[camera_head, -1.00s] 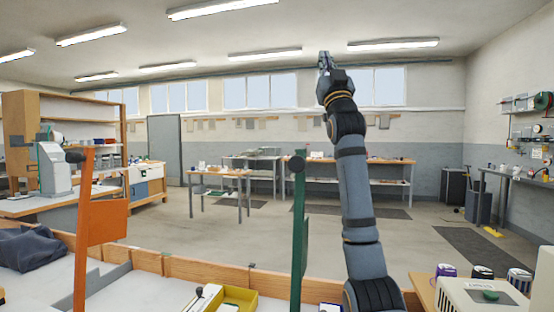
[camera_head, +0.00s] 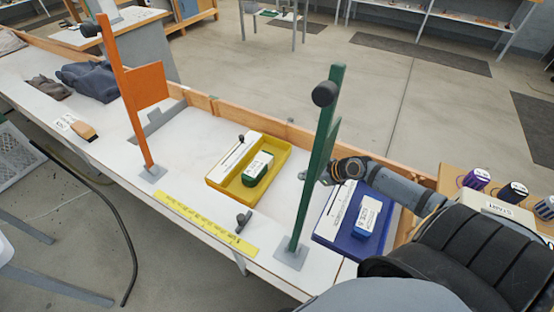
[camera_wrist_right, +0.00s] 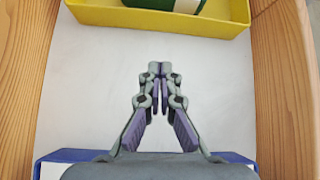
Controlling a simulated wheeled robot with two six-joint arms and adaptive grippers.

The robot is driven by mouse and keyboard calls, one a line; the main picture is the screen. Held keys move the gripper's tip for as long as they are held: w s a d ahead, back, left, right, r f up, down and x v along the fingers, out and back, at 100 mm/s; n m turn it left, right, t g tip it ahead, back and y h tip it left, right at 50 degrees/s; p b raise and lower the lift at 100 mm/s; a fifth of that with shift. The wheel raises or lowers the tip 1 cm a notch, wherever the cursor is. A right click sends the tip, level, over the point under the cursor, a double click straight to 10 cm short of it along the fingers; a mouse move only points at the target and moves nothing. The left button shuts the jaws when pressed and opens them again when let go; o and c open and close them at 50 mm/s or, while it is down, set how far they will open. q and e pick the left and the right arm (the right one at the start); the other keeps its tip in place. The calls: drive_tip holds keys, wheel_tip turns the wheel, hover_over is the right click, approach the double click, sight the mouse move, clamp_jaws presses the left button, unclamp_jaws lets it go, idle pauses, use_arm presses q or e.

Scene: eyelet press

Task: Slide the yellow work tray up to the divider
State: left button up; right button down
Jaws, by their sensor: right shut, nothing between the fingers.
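The yellow work tray (camera_head: 228,192) lies on the white bench, between the orange post and the green post. It holds a green box (camera_head: 257,168) and a white strip. My right gripper (camera_head: 304,175) is shut and empty just to the right of the tray, partly hidden behind the green post. In the right wrist view its closed tips (camera_wrist_right: 161,68) point at the tray's near wall (camera_wrist_right: 150,20), with a white gap between. A low grey upright piece (camera_head: 163,117), possibly the divider, stands left of the tray. My left gripper is not in view.
A blue tray (camera_head: 322,238) with a blue-and-white box lies right of my gripper. The green post (camera_head: 318,160) and orange post (camera_head: 128,100) rise from the front edge. A wooden rail (camera_head: 310,140) runs along the back.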

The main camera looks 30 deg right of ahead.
drive_tip(key=s+f, duration=0.1)
drive_tip(key=s, duration=0.1)
drive_tip(key=m+b, duration=0.1)
drive_tip(key=b, duration=0.2)
approach(272, 182)
wheel_tip(272, 182, down, 3)
drive_tip(key=shift+d+f, duration=0.1)
drive_tip(key=w+a, duration=0.1)
drive_tip(key=w, duration=0.2)
drive_tip(key=shift+a+f, duration=0.15)
drive_tip(key=shift+a, duration=0.25)
drive_tip(key=shift+w+a, duration=0.25)
drive_tip(key=shift+w, duration=0.1)
